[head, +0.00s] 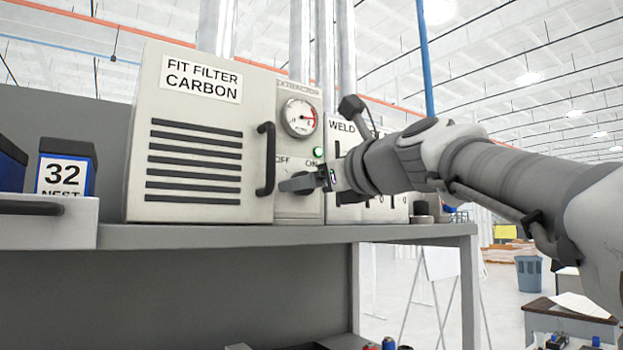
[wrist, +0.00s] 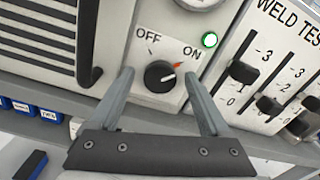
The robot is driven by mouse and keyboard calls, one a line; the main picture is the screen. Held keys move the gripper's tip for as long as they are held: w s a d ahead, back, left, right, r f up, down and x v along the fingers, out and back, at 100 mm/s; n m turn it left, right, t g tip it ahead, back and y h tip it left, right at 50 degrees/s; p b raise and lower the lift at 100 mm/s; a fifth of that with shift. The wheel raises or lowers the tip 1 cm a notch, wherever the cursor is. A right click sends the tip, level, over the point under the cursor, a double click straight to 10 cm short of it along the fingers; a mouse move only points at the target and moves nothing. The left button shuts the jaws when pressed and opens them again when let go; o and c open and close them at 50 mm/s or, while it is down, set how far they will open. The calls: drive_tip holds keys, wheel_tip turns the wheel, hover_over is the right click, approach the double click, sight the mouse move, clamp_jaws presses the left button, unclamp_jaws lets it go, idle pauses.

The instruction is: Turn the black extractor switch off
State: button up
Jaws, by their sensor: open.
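The black extractor switch (wrist: 159,74) is a round knob on the pale panel, between the printed words OFF and ON. Its red pointer is turned up and right, towards ON. A green lamp (wrist: 210,40) beside ON is lit; it also shows in the head view (head: 318,153). My gripper (wrist: 158,80) is open, with one finger to each side of the knob and nothing held. In the head view my gripper (head: 297,183) is at the extractor panel and hides the knob. I cannot tell whether the fingers touch the panel.
A black handle (head: 265,158) stands out from the carbon filter box (head: 258,100) left of the switch. A gauge (head: 300,117) is above it. The weld panel with black sliders (wrist: 243,72) is close on the right. The grey shelf (head: 300,234) runs below.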

clamp_jaws()
idle(0.4)
drive_tip(key=shift+n, duration=0.4)
drive_tip(key=shift+f+n+b, duration=0.15)
drive_tip(key=shift+n+b, duration=2.65)
drive_tip(key=shift+n, duration=5.7)
